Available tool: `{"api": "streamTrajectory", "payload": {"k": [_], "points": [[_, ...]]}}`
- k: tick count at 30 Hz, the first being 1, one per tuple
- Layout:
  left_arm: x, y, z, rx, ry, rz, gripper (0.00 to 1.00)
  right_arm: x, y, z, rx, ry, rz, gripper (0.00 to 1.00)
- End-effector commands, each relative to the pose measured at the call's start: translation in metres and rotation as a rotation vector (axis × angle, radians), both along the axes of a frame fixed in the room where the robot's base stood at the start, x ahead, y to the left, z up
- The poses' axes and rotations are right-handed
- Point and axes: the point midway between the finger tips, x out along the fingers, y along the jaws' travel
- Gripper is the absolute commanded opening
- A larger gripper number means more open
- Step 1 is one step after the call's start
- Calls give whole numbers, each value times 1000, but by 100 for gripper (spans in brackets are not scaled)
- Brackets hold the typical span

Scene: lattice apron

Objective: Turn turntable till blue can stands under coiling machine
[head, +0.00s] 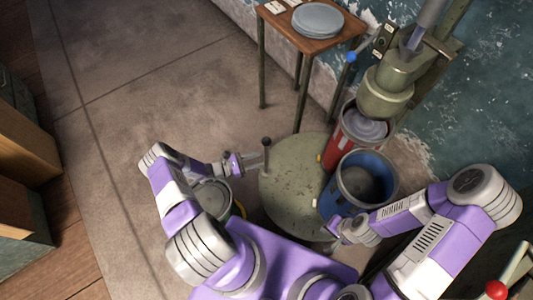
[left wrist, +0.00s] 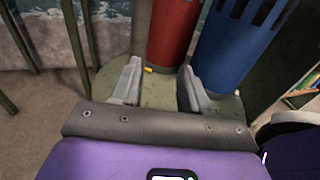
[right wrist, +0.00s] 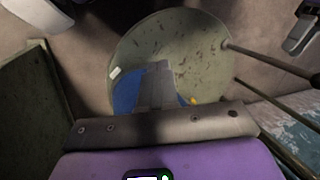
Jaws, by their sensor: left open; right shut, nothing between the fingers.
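The round grey-green turntable (head: 290,190) carries a red can (head: 332,152) and a blue can (head: 335,196). The red can is under the head of the coiling machine (head: 388,90); the blue can stands in front of it, to the right. An upright post with a dark knob (head: 266,143) rises at the turntable's far-left edge. My left gripper (head: 247,162) is open beside this post; its fingers (left wrist: 160,82) show nothing between them. My right gripper (head: 338,236) is shut and empty near the blue can's lower side. In the right wrist view its fingers (right wrist: 157,80) partly hide the blue can (right wrist: 126,90).
A small wooden table (head: 310,42) with grey discs stands at the back. A metal bucket (head: 212,196) is beside my left arm. Wooden cabinets (head: 28,150) line the left. A lever with a red knob (head: 496,290) is at lower right. Floor on the left is clear.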

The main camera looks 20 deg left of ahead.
Motion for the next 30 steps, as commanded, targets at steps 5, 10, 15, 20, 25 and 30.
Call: {"api": "streamTrajectory", "payload": {"k": [5,10,15,20,25,30], "points": [[9,24,0,-53,-43,100,46,0,0,-4,0,-1,0,0],[27,7,1,-54,-44,99,46,0,0,-8,0,-1,0,0],[47,-11,0,-52,-43,97,46,0,0,-13,0,-1,0,0],[58,-21,1,-52,-42,98,46,0,0,-16,0,-1,0,0],[61,-23,1,-51,-42,98,46,0,0,-16,0,-1,0,0],[61,-23,1,-50,-41,98,44,0,0,-16,0,-1,0,0]]}}
